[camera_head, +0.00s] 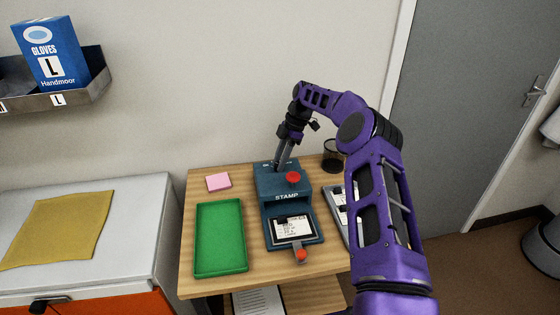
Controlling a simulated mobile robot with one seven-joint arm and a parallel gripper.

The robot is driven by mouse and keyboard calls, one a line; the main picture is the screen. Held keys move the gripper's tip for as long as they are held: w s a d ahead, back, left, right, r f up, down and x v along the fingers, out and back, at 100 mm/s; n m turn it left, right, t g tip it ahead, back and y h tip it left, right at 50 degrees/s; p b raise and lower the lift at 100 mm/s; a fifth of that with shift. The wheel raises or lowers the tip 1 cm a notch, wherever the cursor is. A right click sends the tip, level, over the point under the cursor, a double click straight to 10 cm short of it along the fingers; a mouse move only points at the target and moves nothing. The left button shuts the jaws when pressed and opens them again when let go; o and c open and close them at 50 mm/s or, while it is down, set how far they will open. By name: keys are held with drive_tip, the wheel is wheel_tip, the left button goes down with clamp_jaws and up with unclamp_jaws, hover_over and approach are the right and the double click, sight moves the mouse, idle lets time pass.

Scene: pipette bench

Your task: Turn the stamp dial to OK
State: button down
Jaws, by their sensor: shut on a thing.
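The blue-grey stamp machine (267,187) stands on the wooden bench, with a red button on its top and STAMP written on its front. My gripper (282,165) reaches down from above to the back of the machine's top and is shut on the stamp dial there. The fingers cover most of the dial. Its pointer and markings are too small and hidden to read.
A green tray (198,240) lies left of the machine, with a pink pad (218,182) behind it. A grey tray with cards (340,205) and a dark cup (333,161) are on the right, partly behind my arm. A yellow cloth (58,230) lies on the left cabinet.

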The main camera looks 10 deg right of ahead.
idle(0.3)
drive_tip(key=c, duration=0.6)
unclamp_jaws()
